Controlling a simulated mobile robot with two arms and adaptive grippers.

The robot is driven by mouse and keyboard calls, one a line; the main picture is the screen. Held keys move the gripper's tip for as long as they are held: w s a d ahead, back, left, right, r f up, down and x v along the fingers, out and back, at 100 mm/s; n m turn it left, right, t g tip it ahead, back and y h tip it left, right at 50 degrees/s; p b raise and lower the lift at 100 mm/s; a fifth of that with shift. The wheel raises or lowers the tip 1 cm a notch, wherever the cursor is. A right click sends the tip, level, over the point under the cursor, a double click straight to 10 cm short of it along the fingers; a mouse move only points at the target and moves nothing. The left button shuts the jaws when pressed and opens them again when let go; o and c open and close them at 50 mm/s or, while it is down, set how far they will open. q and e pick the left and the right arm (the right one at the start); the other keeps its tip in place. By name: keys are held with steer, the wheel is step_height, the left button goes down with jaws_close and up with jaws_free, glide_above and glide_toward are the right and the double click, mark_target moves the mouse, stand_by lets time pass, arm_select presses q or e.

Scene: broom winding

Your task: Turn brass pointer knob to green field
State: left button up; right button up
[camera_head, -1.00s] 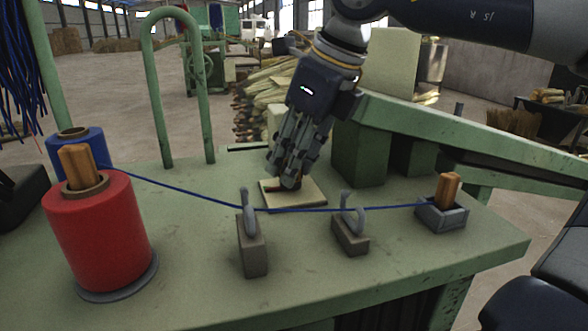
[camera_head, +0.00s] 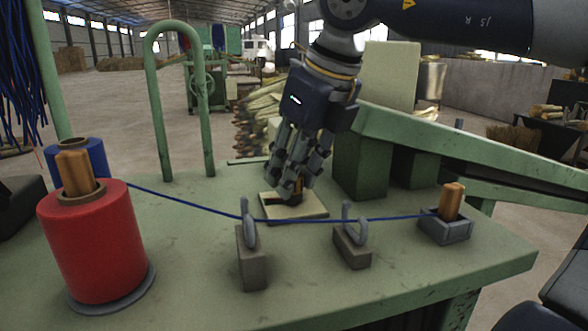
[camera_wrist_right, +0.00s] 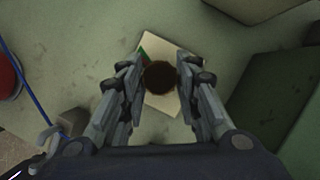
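A cream plate (camera_head: 312,208) lies on the green bench, and the knob (camera_wrist_right: 160,77) stands on it. From above in the right wrist view the knob is a dark round shape; which way its pointer faces is not clear. A small green patch (camera_wrist_right: 146,56) shows on the plate beside it. My right gripper (camera_head: 287,192) reaches down over the plate, partly hiding the knob in the head view. In the wrist view its fingers (camera_wrist_right: 160,75) are apart, one on each side of the knob; contact is not clear. My left gripper is not in view.
A blue cord (camera_head: 190,205) runs from the blue spool (camera_head: 88,155) through two hooked guides (camera_head: 250,255) (camera_head: 352,248) to a grey block with a wooden peg (camera_head: 452,202). A red spool (camera_head: 92,245) stands at left. A green post (camera_head: 360,165) stands close right of the gripper.

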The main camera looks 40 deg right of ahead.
steer(key=shift+o, duration=1.3)
steer(key=v, duration=1.2)
